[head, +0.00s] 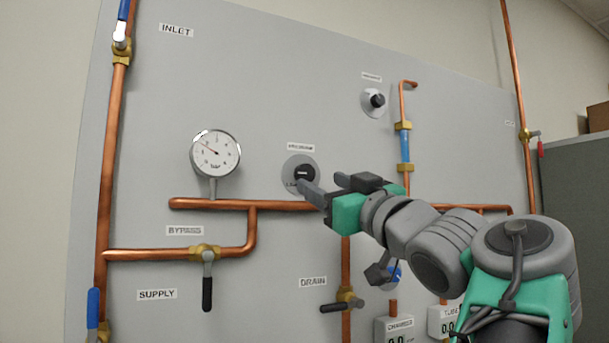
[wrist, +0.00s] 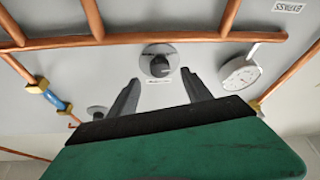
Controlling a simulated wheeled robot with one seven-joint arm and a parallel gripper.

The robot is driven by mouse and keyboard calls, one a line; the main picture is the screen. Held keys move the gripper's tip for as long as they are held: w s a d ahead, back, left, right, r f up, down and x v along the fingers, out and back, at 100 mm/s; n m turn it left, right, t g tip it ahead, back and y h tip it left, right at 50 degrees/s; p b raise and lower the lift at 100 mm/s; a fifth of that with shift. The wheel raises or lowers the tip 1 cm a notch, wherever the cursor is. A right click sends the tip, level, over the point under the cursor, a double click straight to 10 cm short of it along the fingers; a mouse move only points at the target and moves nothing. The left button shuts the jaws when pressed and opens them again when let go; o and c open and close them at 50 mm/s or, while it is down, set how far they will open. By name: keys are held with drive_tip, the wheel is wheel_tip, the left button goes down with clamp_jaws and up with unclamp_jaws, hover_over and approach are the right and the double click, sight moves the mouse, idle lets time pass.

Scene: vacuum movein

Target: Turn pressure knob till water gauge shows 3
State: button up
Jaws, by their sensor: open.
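The pressure knob (head: 305,173) is black on a round grey plate with a small blurred label above it. In the wrist view the knob (wrist: 160,66) lies just past my fingertips, between their lines. The water gauge (head: 215,154) is a round white dial left of the knob; its needle points to the upper left, and its numbers are too small to read surely. It also shows in the wrist view (wrist: 241,73). My gripper (head: 326,186) is open and empty, close in front of the knob; I cannot tell whether a finger touches it.
A second black knob (head: 377,100) sits on the panel at the upper right. A copper pipe (head: 250,205) runs just below the gauge and pressure knob. Bypass (head: 207,255) and drain (head: 345,300) valves are lower down. The panel between gauge and knob is clear.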

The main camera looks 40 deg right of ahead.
sight(308, 176)
drive_tip(key=p+x, duration=0.1)
drive_tip(key=x, duration=0.4)
drive_tip(key=shift+w, duration=0.2)
clamp_jaws()
idle(0.3)
